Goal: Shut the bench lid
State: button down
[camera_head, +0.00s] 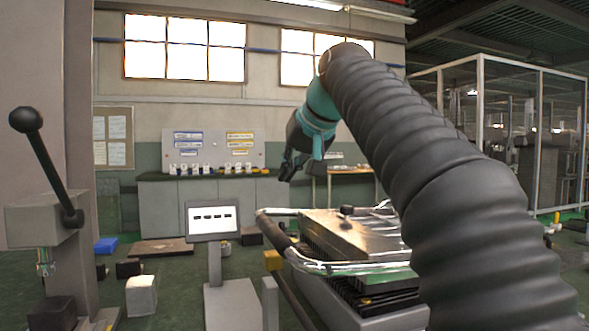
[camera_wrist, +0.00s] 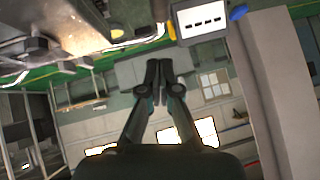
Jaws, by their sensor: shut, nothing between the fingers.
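The bench lid (camera_head: 360,232) is a shiny metal plate with a dark knob (camera_head: 346,211) on top. It lies nearly flat over the dark ribbed body of the bench (camera_head: 345,298), right of centre in the head view. A pale rail runs around its front. My arm covers the lid's right end, so I cannot tell whether it is fully down. My gripper (camera_head: 290,166) is above and beyond the lid's left end, apart from it. In the wrist view my gripper (camera_wrist: 159,66) is shut and empty, and the shiny metal (camera_wrist: 40,55) shows upside down at the upper left.
A small screen on a stand (camera_head: 214,218) is left of the bench; it also shows in the wrist view (camera_wrist: 201,20). A lever machine (camera_head: 45,215) stands at far left. Boxes, including a white one (camera_head: 141,296), lie on the floor. A long cabinet (camera_head: 210,205) lines the back wall.

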aim_at(266, 216)
jog(key=w+a+f, duration=0.1)
jog(key=f, duration=0.1)
jog(key=w+a+f+b, duration=0.1)
jog(key=f, duration=0.1)
jog(key=w+a+f+b, duration=0.1)
jog(key=f, duration=0.1)
jog(key=shift+w+f, duration=0.1)
jog(key=shift+f, duration=0.3)
jog(key=shift+f+b, duration=0.3)
jog(key=shift+f, duration=0.2)
